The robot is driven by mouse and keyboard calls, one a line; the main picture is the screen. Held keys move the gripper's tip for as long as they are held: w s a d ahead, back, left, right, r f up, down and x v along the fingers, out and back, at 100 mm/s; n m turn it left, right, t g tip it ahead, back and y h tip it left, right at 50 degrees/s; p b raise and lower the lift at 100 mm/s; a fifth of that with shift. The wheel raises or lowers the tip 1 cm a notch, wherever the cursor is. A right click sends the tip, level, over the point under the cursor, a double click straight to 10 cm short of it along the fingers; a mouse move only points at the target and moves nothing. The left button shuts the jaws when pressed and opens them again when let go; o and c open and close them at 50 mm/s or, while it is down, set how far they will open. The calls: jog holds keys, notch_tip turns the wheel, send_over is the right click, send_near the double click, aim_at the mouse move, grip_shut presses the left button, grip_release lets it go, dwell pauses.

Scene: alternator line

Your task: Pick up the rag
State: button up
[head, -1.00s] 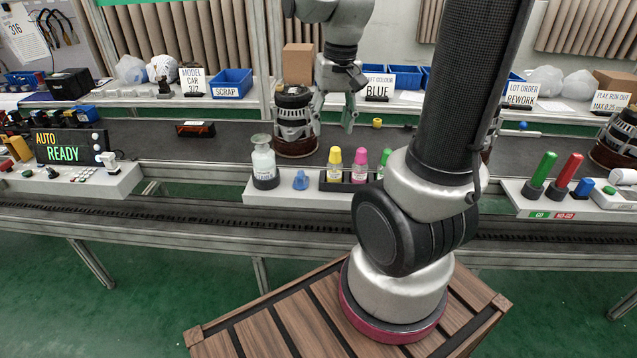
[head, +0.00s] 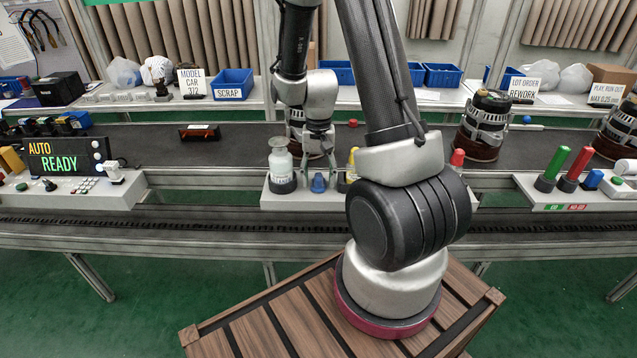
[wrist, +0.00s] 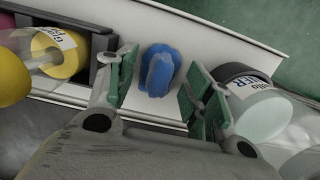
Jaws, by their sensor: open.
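The rag appears to be the small crumpled blue thing (head: 319,182) on the pale shelf at the front of the line, beside the white bottle. In the wrist view the blue rag (wrist: 158,70) lies on the white surface between my fingers. My gripper (head: 318,148) is open, pointing down above the rag. In the wrist view my gripper's (wrist: 156,88) green-padded fingertips stand on either side of the rag with gaps. I cannot tell how high the tips are above the shelf.
A white bottle (head: 282,168) in a dark holder stands close to one finger; it also shows in the wrist view (wrist: 258,112). A yellow-capped bottle (wrist: 60,55) in a black rack is close to the other finger. My arm hides part of the rack in the head view.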

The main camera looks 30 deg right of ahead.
aim_at(318, 175)
jog(key=shift+f, duration=0.3)
jog(key=c, duration=0.6)
notch_tip(318, 175, up, 10)
jog(key=shift+r, duration=0.15)
jog(key=shift+c, duration=0.4)
